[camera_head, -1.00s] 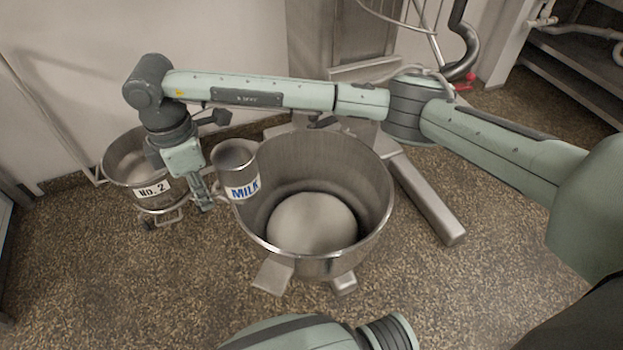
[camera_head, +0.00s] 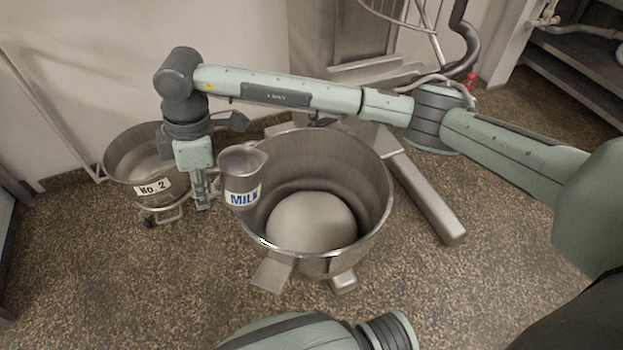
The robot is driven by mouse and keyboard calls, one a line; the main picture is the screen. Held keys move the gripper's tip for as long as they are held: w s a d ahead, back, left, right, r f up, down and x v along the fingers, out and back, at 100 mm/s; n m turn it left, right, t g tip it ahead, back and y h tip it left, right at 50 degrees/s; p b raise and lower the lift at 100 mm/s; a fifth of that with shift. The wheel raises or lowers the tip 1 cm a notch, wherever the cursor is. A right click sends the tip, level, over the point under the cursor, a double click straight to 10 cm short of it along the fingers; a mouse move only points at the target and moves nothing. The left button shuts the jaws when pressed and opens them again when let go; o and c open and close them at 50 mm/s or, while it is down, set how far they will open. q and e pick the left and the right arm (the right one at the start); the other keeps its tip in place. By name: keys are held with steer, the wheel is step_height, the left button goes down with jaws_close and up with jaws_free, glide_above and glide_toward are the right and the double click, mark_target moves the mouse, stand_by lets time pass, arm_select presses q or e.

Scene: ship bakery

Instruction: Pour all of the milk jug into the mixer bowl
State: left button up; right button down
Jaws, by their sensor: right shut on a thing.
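The milk jug (camera_head: 242,196) is a small metal jug with a blue MILK label. It is held by its left side, roughly upright, at the left rim of the mixer bowl, with its spout toward the bowl. I cannot tell how full it is. The mixer bowl (camera_head: 378,190) is a large steel bowl in the middle, with a pale rounded mass at its bottom. My right gripper (camera_head: 207,190) is shut on the jug at its handle side, with the fingers partly hidden. My left gripper is not in view.
A second steel bowl (camera_head: 118,160) labelled No. 2 stands on a wheeled stand at the left, behind my right gripper. The mixer's metal base leg (camera_head: 428,200) runs along the floor to the right. Shelves (camera_head: 575,75) stand at the far right.

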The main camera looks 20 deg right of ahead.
mark_target(222, 188)
steer(key=shift+d+r+y, duration=0.3)
steer(key=shift+d+y, duration=0.2)
steer(key=shift+y, duration=0.1)
steer(key=d+y, duration=0.1)
steer(key=y, duration=0.1)
steer(key=shift+d+r+y, duration=0.3)
steer(key=shift+d+r, duration=0.1)
steer(key=shift+d+f+y, duration=0.4)
steer(key=shift+d+y, duration=0.15)
steer(key=shift+y, duration=0.05)
steer(key=shift+d+y, duration=0.3)
steer(key=shift+w+d+r+y, duration=0.1)
steer(key=shift+d+r+y, duration=0.15)
steer(key=shift+r+y, duration=0.6)
steer(key=shift+d+r+y, duration=0.25)
steer(key=shift+r+y, duration=0.1)
steer(key=shift+r, duration=0.25)
